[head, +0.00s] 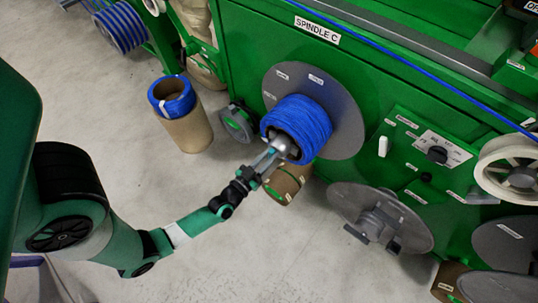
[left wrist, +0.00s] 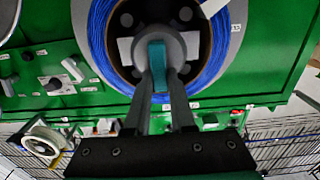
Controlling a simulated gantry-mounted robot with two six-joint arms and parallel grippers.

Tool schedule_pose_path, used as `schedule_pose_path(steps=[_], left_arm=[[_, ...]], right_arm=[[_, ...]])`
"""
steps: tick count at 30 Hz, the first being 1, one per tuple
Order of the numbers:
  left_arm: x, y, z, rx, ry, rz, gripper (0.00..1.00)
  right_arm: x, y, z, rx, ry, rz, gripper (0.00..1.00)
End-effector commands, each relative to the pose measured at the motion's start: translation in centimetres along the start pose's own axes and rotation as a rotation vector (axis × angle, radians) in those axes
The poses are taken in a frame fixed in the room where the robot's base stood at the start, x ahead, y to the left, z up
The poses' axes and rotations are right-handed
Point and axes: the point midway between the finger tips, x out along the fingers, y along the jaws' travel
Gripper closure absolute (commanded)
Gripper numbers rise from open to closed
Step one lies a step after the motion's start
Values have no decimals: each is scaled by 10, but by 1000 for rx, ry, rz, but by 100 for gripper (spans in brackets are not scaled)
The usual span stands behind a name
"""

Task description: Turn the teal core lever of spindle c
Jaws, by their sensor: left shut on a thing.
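Spindle C, named by the label (head: 317,30) on the green machine, carries a coil of blue cable (head: 303,120) in front of a grey disc (head: 345,85). In the left wrist view the blue coil (left wrist: 98,40) rings a dark core with a round grey hub (left wrist: 176,48). The teal core lever (left wrist: 157,62) stands upright across the hub. My left gripper (left wrist: 159,85) is shut on the lever, one finger on each side. In the head view my left gripper (head: 272,156) reaches the coil's open front, and the fingers largely hide the lever. My right gripper is in neither view.
An empty grey spindle (head: 380,215) sits at lower right, near a white reel (head: 513,168). A control panel with a dark knob (head: 437,154) is right of the coil. A cardboard tube with blue cable (head: 185,125) stands on the floor at left. Open floor lies below.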

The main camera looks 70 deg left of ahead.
Motion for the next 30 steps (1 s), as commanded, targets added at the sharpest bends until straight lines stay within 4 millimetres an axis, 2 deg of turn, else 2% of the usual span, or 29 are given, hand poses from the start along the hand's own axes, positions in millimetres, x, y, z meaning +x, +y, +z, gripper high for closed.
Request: schedule_pose_path(steps=[8, 14, 30], left_arm=[[0, 1, -1, 50, -2, 1, 100], [0, 3, -3, 159, -3, 0, 100], [0, 12, 2, 650, -3, 1, 100]], right_arm=[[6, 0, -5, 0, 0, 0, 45], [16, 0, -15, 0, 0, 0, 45], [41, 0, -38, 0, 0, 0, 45]])
